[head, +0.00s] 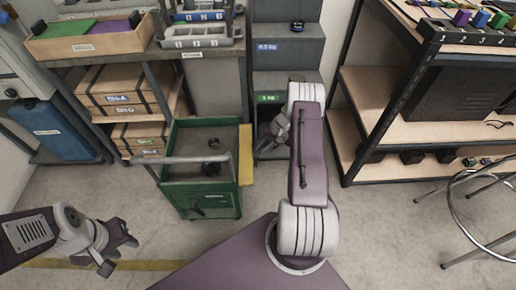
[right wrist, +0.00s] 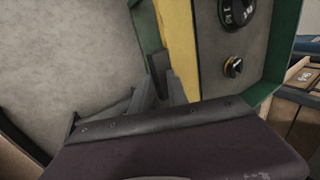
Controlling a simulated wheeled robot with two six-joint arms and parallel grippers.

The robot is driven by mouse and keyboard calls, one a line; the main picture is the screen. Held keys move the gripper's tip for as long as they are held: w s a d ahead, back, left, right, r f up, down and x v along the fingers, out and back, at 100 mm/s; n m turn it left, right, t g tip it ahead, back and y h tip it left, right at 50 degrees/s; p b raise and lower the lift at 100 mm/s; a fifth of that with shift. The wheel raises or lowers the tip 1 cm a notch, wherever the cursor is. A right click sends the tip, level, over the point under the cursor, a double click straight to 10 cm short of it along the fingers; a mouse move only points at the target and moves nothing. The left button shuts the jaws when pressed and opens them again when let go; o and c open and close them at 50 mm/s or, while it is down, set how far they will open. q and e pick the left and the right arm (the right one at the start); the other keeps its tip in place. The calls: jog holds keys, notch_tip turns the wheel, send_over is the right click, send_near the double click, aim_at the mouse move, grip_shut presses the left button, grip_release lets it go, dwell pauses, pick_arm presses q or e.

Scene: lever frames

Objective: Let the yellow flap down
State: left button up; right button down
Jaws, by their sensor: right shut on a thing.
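The yellow flap (head: 245,158) is a narrow strip along the right side of the green cart (head: 203,203). In the right wrist view the yellow flap (right wrist: 177,40) runs along the cart's green rim, its lower end between my fingers. My right gripper (head: 262,143) is at the flap's right side, partly hidden by my own arm. In the wrist view the right gripper (right wrist: 164,88) is shut on the flap's edge. My left gripper (head: 119,250) is open and empty above the floor, left of the cart and apart from it.
The cart has a grey bar handle (head: 183,159) and dark round weights (head: 214,143) on its grey inside. A stepped grey stand (head: 288,52) is behind my right arm. Shelves (head: 375,92) and a stool (head: 480,215) are at right. Floor is clear around the left gripper.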

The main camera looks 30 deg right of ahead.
jog(key=shift+a+f+y+b, duration=0.2)
jog(key=shift+f+y+b, duration=0.1)
jog(key=shift+f+b, duration=0.45)
jog(key=c, duration=1.4)
grip_release()
jog(key=shift+a, duration=0.1)
jog(key=shift+o, duration=0.2)
jog(key=shift+w, duration=0.1)
jog(key=shift+d, duration=0.2)
jog(key=p+v, duration=0.2)
jog(key=v, duration=0.7)
jog(key=shift+p, duration=0.35)
